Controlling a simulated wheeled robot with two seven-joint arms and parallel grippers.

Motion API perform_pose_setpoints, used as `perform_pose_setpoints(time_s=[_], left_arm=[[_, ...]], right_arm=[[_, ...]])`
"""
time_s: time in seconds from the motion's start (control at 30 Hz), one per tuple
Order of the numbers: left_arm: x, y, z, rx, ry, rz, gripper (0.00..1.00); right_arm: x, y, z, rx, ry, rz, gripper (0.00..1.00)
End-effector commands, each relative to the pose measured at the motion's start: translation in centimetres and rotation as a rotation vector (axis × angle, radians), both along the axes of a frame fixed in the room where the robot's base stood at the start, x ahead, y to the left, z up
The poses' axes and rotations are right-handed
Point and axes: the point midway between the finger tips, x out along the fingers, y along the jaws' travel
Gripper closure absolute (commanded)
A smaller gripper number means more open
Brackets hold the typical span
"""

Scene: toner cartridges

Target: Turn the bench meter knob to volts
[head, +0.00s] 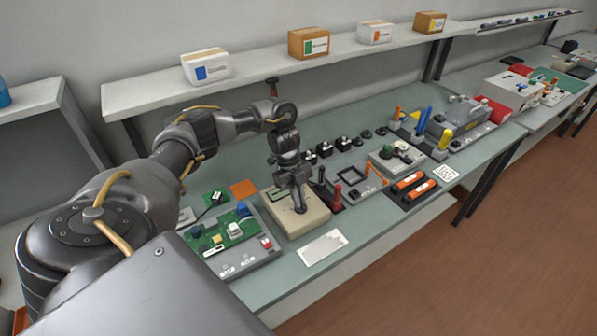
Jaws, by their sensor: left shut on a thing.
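The bench meter (311,222) is a beige box with a dark greenish display strip (279,194) on its upper left, standing on the bench. My left gripper (299,207) points down onto the meter's top face, its fingers close together. It is shut on the meter's dark knob (301,211), which is mostly hidden by the fingers. The knob's pointer and the markings around it cannot be made out. My right gripper is not in view.
A grey tray with a green circuit board (226,233) is left of the meter. Red and black posts (337,194) stand close at its right. A white card (323,247) lies in front. Boxes (309,42) sit on the shelf above.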

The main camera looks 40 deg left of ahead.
Motion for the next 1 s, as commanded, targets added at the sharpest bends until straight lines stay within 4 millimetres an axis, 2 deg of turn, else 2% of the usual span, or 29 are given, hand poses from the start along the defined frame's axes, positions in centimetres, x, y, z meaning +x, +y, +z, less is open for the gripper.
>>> perform_pose_setpoints(time_s=[0.63, 0.67, 0.8, 1.0], left_arm=[[0.12, 0.01, 0.06, -0.001, -0.003, -0.044, 1.00], [0.12, 0.01, 0.06, -0.001, -0.003, -0.044, 0.87], [0.10, 0.01, 0.05, -0.001, -0.002, -0.044, 0.69], [0.06, 0.00, 0.01, 0.000, -0.001, -0.044, 0.69]], right_arm=[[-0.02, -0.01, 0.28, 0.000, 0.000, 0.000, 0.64], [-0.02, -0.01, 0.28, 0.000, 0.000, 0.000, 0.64], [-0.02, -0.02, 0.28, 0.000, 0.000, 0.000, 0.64], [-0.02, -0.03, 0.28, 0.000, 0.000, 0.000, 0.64]])
